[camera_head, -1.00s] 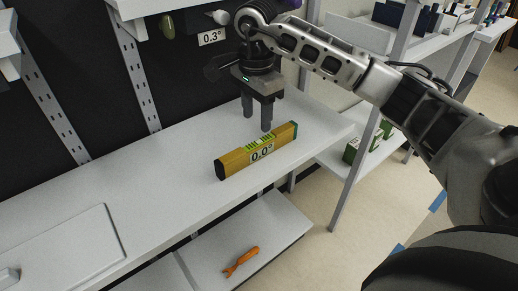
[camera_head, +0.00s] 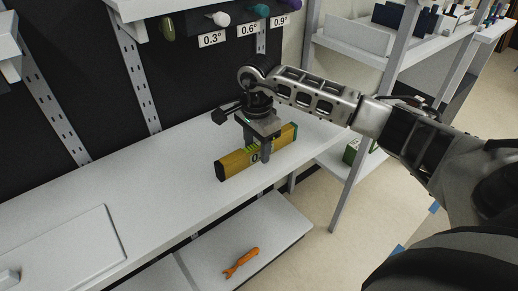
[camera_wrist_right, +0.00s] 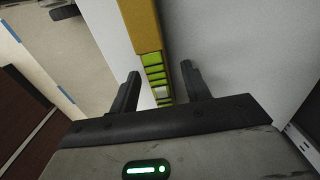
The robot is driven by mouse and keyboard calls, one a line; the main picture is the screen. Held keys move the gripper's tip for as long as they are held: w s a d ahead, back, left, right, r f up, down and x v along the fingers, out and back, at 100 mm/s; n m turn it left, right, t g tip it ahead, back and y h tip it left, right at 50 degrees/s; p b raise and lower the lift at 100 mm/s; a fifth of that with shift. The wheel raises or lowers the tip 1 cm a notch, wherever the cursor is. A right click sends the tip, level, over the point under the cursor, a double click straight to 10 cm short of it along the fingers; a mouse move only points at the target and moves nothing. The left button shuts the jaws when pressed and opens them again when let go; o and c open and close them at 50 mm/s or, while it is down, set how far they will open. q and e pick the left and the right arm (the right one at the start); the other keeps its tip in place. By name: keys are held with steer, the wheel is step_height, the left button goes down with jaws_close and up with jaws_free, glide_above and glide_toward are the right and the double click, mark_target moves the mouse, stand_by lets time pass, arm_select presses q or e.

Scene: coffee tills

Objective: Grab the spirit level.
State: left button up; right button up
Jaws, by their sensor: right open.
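My left gripper is not in view.
The white shelf (camera_head: 165,185) is clear left of the level up to a flat white panel (camera_head: 65,250). Above hang knobs with 0.3°, 0.6° and 0.9° tags (camera_head: 212,39). An orange tool (camera_head: 241,262) lies on the lower shelf. Another rack (camera_head: 350,40) stands at the right.

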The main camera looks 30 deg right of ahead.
jaws_close()
steer(key=shift+r, duration=0.1)
